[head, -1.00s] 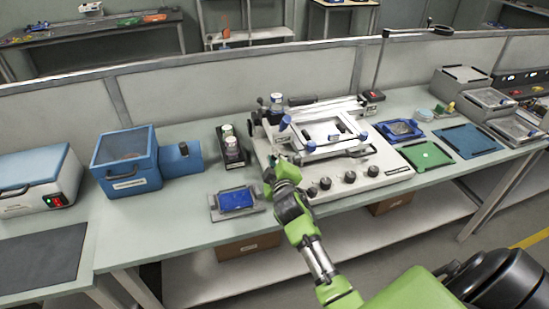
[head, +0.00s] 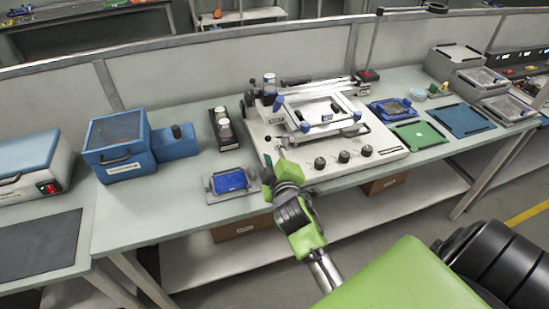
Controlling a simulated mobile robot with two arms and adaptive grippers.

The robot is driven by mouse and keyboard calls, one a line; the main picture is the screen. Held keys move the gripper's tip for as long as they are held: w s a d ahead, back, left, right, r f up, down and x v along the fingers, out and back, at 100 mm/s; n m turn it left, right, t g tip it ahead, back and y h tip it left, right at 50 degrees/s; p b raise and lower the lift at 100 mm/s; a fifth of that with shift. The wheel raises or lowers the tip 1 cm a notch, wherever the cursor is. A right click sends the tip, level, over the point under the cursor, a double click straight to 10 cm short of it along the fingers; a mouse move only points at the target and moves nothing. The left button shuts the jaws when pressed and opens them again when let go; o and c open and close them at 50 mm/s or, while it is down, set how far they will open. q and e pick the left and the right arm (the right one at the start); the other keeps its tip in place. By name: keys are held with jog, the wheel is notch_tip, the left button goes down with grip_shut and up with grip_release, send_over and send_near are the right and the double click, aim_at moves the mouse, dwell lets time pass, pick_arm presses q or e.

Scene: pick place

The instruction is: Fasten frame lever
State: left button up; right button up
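The printer machine (head: 385,153) stands on the workbench with a raised metal frame (head: 336,125) on it. Blue levers or knobs show at the frame's corners, one at the front left (head: 305,127) and one at the back left (head: 279,102). My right gripper (head: 268,163) is at the machine's front left edge, beside a small upright lever (head: 280,142). Its fingers are small and partly hidden, so I cannot tell whether they are open or touch the lever. My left gripper is out of view.
A blue board in a grey holder (head: 210,186) lies left of my gripper. Two jars in a black tray (head: 228,148) stand behind it. A blue box (head: 121,171) is further left. Green (head: 419,134) and blue (head: 461,120) mats lie right of the machine. The bench front is mostly clear.

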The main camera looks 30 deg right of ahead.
jog(key=shift+v, duration=1.65)
